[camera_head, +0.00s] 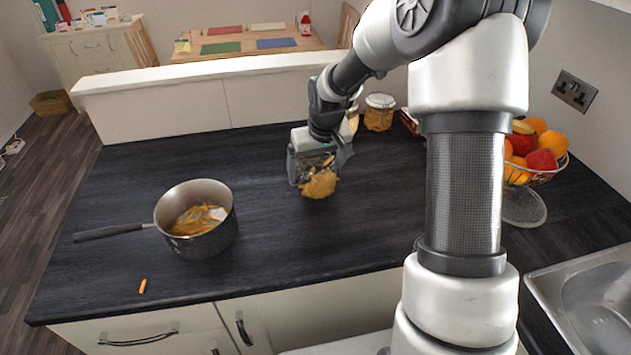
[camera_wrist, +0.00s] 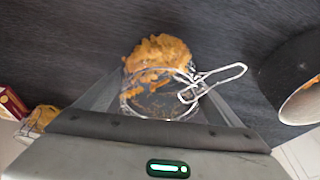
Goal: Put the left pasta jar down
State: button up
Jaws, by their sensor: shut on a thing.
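My gripper (camera_head: 318,166) is shut on a clear glass pasta jar over the middle of the black counter. Orange-brown pasta (camera_head: 319,185) shows at the jar's lower end. In the wrist view the jar (camera_wrist: 160,98) sits between the fingers (camera_wrist: 162,110), its round rim and wire clasp facing the camera and the pasta (camera_wrist: 160,52) beyond. I cannot tell whether its base touches the counter (camera_head: 290,240). A second pasta jar (camera_head: 379,113) stands closed at the back, and another (camera_head: 354,117) is partly hidden behind my arm.
A saucepan (camera_head: 196,215) with pasta stands to the left, its handle pointing left; it also shows in the wrist view (camera_wrist: 295,90). A loose pasta piece (camera_head: 143,286) lies near the front edge. A fruit basket (camera_head: 535,165) and sink (camera_head: 590,295) are right. The counter around the held jar is clear.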

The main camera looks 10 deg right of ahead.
jog(key=shift+f, duration=1.75)
jog(key=shift+f, duration=0.1)
jog(key=shift+f, duration=0.1)
jog(key=o, duration=1.4)
jog(key=shift+f, duration=0.15)
jog(key=shift+r, duration=0.55)
jog(key=v, duration=1.1)
jog(key=shift+r+p, duration=0.25)
jog(key=shift+p, duration=0.05)
jog(key=shift+s, duration=0.1)
